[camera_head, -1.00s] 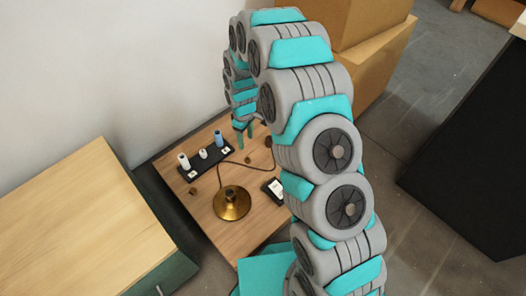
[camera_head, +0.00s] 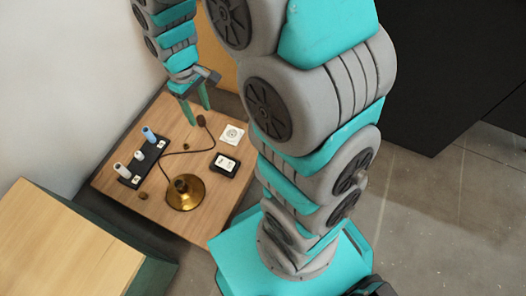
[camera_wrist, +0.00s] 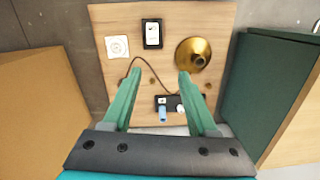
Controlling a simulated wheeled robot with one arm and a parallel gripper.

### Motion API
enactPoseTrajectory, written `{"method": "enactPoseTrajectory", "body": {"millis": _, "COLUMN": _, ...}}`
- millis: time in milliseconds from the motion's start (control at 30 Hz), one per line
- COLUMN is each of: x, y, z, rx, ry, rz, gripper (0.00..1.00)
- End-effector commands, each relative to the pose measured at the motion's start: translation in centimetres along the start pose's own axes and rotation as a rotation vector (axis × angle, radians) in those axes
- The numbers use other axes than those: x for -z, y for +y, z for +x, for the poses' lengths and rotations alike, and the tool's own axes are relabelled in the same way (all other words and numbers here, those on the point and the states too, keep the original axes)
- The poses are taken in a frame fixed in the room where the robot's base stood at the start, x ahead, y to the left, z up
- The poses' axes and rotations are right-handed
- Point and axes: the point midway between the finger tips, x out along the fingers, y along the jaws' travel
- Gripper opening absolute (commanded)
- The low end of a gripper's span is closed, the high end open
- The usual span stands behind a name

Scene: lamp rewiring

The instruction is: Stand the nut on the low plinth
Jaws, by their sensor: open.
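A black rack (camera_head: 138,168) on the small wooden table holds a tall white cylinder (camera_head: 121,170), a short white one (camera_head: 138,155) and a blue one (camera_head: 149,135). I cannot tell for certain which part is the low plinth. A small brown piece (camera_head: 143,196), possibly the nut, lies beside the rack; it also shows in the wrist view (camera_wrist: 208,86). Another small brown piece (camera_wrist: 152,82) shows between my fingers in the wrist view. My gripper (camera_head: 196,108) is open and empty, pointing down above the table's far part. In the wrist view, its fingers (camera_wrist: 160,73) partly cover the rack.
A brass lamp base (camera_head: 185,192) stands on the table, with a dark cord running to a brown end piece (camera_head: 201,120). A black box with a white face (camera_head: 225,164) and a white square plate (camera_head: 232,134) lie to the right. A wooden-topped cabinet (camera_head: 60,240) stands left.

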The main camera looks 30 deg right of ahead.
Motion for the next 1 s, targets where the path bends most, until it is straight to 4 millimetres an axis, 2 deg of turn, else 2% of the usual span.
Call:
{"method": "enactPoseTrajectory", "body": {"millis": 100, "x": -3.6, "y": -0.6, "z": -2.2, "rx": 0.002, "ry": -0.009, "rz": 0.068, "gripper": 0.59}}
{"method": "enactPoseTrajectory", "body": {"millis": 300, "x": -9.7, "y": -2.0, "z": -4.8, "rx": 0.008, "ry": -0.030, "rz": 0.184, "gripper": 0.59}}
{"method": "enactPoseTrajectory", "body": {"millis": 500, "x": -15.8, "y": -3.7, "z": -6.5, "rx": 0.013, "ry": -0.050, "rz": 0.303, "gripper": 0.59}}
{"method": "enactPoseTrajectory", "body": {"millis": 700, "x": -20.9, "y": -5.6, "z": -7.2, "rx": 0.021, "ry": -0.069, "rz": 0.411, "gripper": 0.59}}
{"method": "enactPoseTrajectory", "body": {"millis": 833, "x": -23.0, "y": -6.5, "z": -7.3, "rx": 0.024, "ry": -0.078, "rz": 0.455, "gripper": 0.59}}
{"method": "enactPoseTrajectory", "body": {"millis": 1000, "x": -24.0, "y": -6.9, "z": -7.3, "rx": 0.026, "ry": -0.081, "rz": 0.479, "gripper": 0.59}}
